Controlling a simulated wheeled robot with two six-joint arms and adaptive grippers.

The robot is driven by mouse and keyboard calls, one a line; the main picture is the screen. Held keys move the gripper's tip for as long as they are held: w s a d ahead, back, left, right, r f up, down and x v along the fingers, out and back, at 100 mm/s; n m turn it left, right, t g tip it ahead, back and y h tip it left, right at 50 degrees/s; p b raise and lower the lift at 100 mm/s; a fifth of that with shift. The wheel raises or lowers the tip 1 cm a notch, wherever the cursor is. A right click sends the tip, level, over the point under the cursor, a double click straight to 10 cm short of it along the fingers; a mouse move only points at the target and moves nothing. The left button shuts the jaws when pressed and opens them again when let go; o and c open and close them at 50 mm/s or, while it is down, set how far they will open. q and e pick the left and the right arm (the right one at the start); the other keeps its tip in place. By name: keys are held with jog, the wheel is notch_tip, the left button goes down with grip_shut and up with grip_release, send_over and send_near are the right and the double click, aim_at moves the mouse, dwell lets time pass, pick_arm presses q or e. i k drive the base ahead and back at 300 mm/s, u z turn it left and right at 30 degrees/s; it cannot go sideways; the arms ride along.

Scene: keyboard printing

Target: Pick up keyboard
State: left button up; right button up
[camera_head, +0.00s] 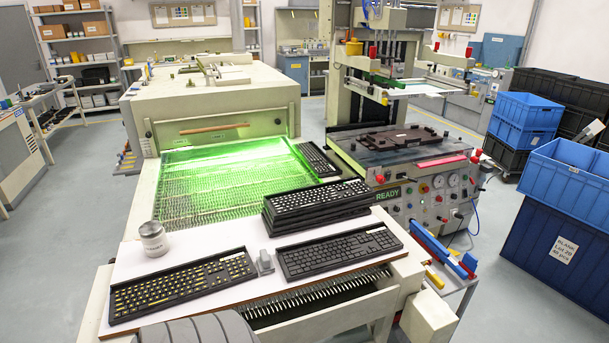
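Several black keyboards are in the head view. A keyboard with yellowish key marks (185,284) lies at the left front of a white board (215,240). A second keyboard with dark keys (338,253) lies at the right front of the board. A stack of keyboards (316,201) sits behind it, the top one with whitish key marks. Another keyboard (318,160) lies farther back, along the right side of the green-lit mesh belt. Neither of my grippers is in view, and no keyboard is seen held.
A metal can (153,239) stands at the board's left. A small grey object (265,263) sits between the front keyboards. The mesh belt (215,185) leads back to a beige machine. A printing machine (410,160) stands right; blue crates (565,180) are far right.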

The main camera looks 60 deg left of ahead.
aim_at(308, 258)
jog(key=k, duration=0.15)
jog(key=u, duration=1.05)
